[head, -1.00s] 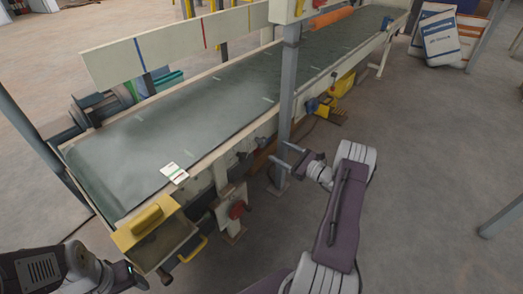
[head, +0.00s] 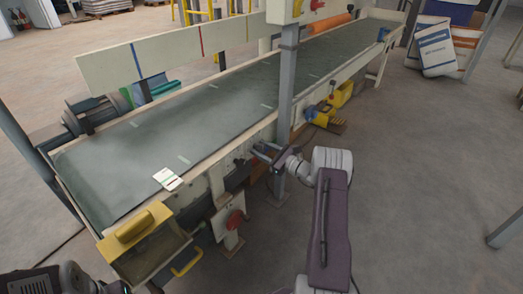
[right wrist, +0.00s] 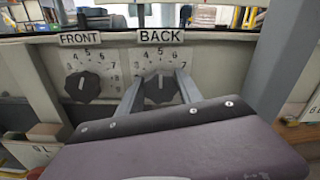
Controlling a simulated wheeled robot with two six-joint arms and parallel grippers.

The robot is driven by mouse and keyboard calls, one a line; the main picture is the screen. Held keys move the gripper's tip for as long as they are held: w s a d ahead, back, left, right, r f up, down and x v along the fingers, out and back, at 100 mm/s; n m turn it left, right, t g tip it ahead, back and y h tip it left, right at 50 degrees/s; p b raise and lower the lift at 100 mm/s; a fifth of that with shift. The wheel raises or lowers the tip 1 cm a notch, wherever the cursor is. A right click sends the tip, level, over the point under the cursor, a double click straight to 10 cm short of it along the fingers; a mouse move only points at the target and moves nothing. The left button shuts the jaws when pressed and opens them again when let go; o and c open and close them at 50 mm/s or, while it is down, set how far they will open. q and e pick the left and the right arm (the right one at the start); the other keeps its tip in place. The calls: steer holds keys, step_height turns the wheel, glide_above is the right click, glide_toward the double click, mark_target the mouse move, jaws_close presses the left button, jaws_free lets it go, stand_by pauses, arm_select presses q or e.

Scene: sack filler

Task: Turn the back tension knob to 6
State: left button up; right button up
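The black BACK tension knob (right wrist: 160,89) is in the middle of the right wrist view, under its BACK label, with a number scale around it. Its pale pointer line points about straight up, near the 5. My right gripper (right wrist: 160,82) has one finger on each side of this knob. The fingers look apart, and I cannot tell if they touch it. In the head view my right gripper (head: 258,153) reaches the near side of the conveyor. The FRONT knob (right wrist: 83,86) is to the left, outside the fingers. My left gripper's fingers are out of view.
The conveyor belt (head: 215,110) runs to the back right, with a white card (head: 168,179) on it. A grey post (head: 286,100) stands close beside my right gripper. A red knob (head: 234,219) is lower on the frame.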

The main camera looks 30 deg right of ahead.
steer(key=shift+c, duration=1.1)
steer(key=shift+r+m+p, duration=0.15)
steer(key=shift+m+p, duration=0.65)
steer(key=shift+p, duration=0.15)
steer(key=m+p, duration=0.1)
steer(key=m, duration=0.1)
steer(key=shift+m+p, duration=0.3)
steer(key=shift+p, duration=0.1)
steer(key=shift+d+m+p, duration=0.1)
steer(key=shift+m+p, duration=0.3)
steer(key=shift+m, duration=0.3)
steer(key=shift+f, duration=0.2)
steer(key=o, duration=1.4)
steer(key=shift+c, duration=0.2)
